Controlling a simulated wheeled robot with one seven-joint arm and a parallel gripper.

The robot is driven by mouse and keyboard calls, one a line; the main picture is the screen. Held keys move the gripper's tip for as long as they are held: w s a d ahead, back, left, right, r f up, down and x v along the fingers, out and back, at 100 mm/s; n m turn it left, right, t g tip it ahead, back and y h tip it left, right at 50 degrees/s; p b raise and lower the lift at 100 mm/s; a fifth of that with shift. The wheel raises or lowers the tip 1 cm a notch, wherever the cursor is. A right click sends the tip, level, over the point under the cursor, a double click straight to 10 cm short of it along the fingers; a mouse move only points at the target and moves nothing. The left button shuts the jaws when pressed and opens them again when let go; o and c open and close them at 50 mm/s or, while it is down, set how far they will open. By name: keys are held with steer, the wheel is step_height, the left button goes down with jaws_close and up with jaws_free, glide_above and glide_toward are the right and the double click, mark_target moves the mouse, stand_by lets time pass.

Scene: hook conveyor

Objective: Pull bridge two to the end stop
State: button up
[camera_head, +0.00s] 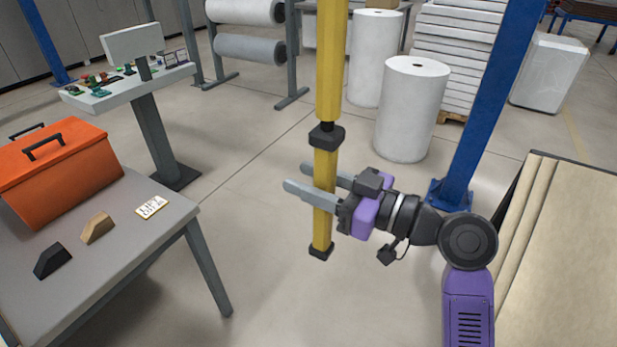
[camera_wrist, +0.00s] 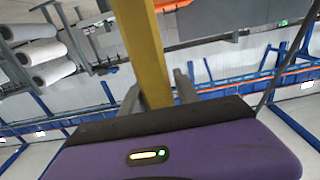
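A yellow upright bar (camera_head: 325,180) with a black collar (camera_head: 326,135) and a black end cap (camera_head: 321,252) comes down from above the head view. Its top is out of view, and no label marks it as bridge two. My gripper (camera_head: 298,178) reaches in from the right with one finger on each side of the lower bar. In the wrist view the bar (camera_wrist: 146,45) stands between the two fingers (camera_wrist: 158,93), with a narrow gap showing beside them. The gripper looks open around the bar. I cannot make out an end stop.
A grey table (camera_head: 120,265) with an orange toolbox (camera_head: 60,170) stands at the left. A blue post (camera_head: 490,95) stands close behind my arm, and white rolls (camera_head: 411,105) stand behind the bar. Stacked boards (camera_head: 575,250) are at the right. The floor below the bar is clear.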

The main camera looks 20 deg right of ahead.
jaws_close()
stand_by(1.2)
